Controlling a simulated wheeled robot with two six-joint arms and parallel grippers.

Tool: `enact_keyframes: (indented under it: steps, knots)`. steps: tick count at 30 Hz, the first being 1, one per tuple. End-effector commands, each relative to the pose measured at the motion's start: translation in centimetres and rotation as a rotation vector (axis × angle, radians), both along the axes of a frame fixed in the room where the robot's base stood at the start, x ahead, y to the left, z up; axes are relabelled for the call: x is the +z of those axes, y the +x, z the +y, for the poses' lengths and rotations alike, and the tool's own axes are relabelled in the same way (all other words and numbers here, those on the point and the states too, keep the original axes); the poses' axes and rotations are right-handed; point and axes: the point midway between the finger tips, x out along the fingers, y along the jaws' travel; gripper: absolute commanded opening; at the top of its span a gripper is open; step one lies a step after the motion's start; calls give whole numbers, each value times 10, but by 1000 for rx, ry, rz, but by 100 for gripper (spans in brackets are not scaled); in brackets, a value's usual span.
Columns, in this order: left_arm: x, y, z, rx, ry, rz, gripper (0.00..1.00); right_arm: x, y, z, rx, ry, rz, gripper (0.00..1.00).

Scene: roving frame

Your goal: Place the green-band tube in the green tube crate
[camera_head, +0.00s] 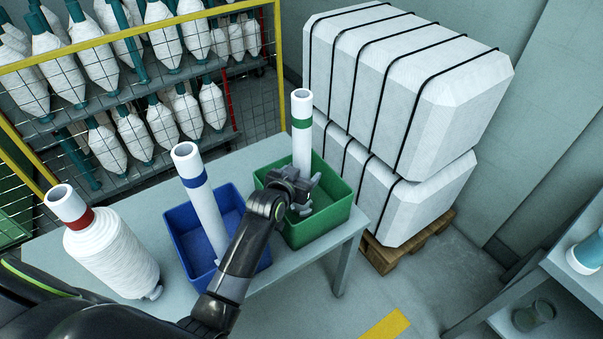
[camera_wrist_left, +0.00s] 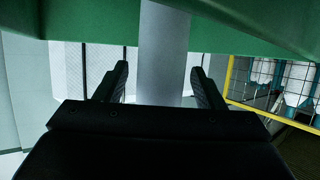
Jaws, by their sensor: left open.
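The green-band tube (camera_head: 302,150), white with a green ring near its top, stands upright in the green tube crate (camera_head: 335,222). Its lower part is hidden behind my left gripper. My left gripper (camera_head: 308,196) is open at the crate, low beside the tube. In the left wrist view the pale tube (camera_wrist_left: 164,45) shows between the two spread fingers (camera_wrist_left: 160,70), with a gap on each side. The green crate (camera_wrist_left: 80,18) crosses the top of that view. My right gripper is not in view.
A blue crate (camera_head: 178,218) holds a blue-band tube (camera_head: 203,205). A red-band tube carries a white yarn bobbin (camera_head: 110,250) at the table's left. Strapped white bales (camera_head: 400,80) stand on a pallet behind. A yellow-framed mesh rack (camera_head: 140,40) is behind the table.

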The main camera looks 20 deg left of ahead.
Motion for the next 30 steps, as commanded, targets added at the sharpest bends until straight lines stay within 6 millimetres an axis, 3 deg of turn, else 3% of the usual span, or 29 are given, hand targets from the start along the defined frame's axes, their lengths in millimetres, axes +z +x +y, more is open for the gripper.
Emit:
enact_keyframes:
  steps: [6,11,24,30]
  knots:
    - [4,0,0,0,0,-2,63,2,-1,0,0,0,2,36]
    - [8,-14,2,0,-1,1,63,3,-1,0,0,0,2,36]
    - [37,-84,10,1,-2,0,63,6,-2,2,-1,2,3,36]
    - [46,-104,12,0,0,0,63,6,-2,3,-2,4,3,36]
